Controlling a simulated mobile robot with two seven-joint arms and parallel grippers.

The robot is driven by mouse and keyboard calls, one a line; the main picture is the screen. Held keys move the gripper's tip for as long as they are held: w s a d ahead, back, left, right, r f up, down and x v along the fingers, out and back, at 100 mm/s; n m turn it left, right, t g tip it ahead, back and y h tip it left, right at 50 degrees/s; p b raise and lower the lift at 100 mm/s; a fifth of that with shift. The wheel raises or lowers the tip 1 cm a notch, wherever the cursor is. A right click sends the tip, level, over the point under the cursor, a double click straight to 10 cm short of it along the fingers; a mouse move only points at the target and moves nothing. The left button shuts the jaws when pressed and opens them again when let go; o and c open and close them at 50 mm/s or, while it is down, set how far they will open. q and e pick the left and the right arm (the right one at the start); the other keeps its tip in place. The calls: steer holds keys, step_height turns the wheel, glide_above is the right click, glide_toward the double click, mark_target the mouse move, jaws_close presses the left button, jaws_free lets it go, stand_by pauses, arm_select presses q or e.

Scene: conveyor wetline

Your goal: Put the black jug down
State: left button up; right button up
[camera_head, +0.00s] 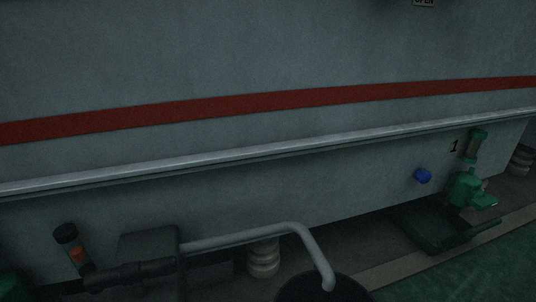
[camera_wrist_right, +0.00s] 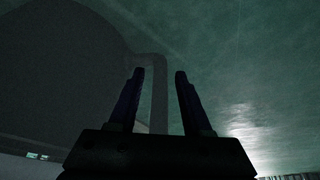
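In the right wrist view, a large dark shape, which looks like the black jug (camera_wrist_right: 60,75), fills the left side. A handle-like loop (camera_wrist_right: 158,85) runs from its upper right down between the two fingers of my right gripper (camera_wrist_right: 160,78). The fingers are apart, with a gap visible on each side of the loop, so the gripper looks open. Whether the loop is at fingertip depth or beyond is hard to tell in the dark. The jug's base and what it rests on are not clear. Neither gripper shows in the head view.
In the head view, a grey wall has a red stripe (camera_head: 250,104) and a metal rail (camera_head: 260,153). A bent grey pipe (camera_head: 255,234) ends above a dark round container (camera_head: 340,290).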

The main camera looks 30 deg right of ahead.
steer(key=d+r+m+h+p, duration=0.1)
steer(key=r+p, duration=0.4)
steer(key=r, duration=1)
steer(key=s+d+r+m+h+p, duration=0.1)
steer(key=d+r+m+p, duration=0.2)
steer(key=r, duration=1.3)
steer(key=m+p, duration=0.2)
steer(key=shift+s+m+h, duration=0.15)
steer(key=shift+m+h, duration=0.15)
